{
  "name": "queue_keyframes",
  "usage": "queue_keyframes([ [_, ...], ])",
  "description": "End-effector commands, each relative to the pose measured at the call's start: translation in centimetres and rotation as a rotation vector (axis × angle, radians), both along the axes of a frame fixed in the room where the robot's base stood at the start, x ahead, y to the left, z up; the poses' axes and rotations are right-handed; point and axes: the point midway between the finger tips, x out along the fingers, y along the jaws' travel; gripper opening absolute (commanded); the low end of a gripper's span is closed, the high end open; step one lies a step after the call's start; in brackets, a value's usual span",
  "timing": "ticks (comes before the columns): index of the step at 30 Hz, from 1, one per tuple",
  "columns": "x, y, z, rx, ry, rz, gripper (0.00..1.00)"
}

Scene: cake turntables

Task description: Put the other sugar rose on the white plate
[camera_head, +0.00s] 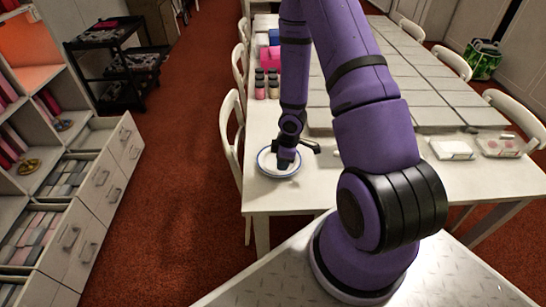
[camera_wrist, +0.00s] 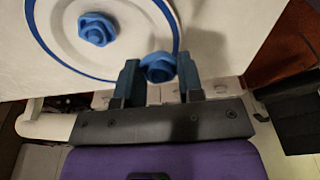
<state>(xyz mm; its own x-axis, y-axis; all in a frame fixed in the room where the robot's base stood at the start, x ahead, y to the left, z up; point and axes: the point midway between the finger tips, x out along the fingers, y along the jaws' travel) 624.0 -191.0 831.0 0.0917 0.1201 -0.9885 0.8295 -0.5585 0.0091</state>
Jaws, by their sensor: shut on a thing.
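The white plate (camera_head: 264,168) with a blue rim lies near the left front corner of the white table; it also shows in the wrist view (camera_wrist: 60,45). One blue sugar rose (camera_wrist: 97,28) sits on the plate near its middle. My gripper (camera_wrist: 158,76) is shut on the other blue sugar rose (camera_wrist: 158,67), which overlaps the plate's rim in the wrist view. I cannot tell whether this rose touches the plate. In the head view my gripper (camera_head: 286,164) points down over the plate and hides part of it; neither rose is clear there.
Several small jars (camera_head: 267,84) stand farther back along the table's left side. Grey flat panels (camera_head: 440,100) cover much of the table's middle. Two small white trays (camera_head: 452,150) lie at the right front. A white chair (camera_head: 230,135) stands against the left edge.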

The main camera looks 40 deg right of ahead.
Motion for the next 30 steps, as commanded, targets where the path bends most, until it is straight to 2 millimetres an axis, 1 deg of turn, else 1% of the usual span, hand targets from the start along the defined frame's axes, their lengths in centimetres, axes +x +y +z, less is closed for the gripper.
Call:
queue_keyframes([
  [3, 2.1, -0.4, -0.2, 0.001, -0.002, -0.005, 0.13],
  [9, 4.8, -0.8, -0.4, 0.002, -0.001, -0.005, 0.13],
  [13, 6.0, -0.8, -0.7, 0.002, 0.001, -0.003, 0.13],
  [22, 7.1, -1.0, -0.7, 0.0, 0.0, -0.003, 0.13],
  [30, 7.0, -0.9, -3.5, -0.001, 0.004, 0.0, 0.13],
])
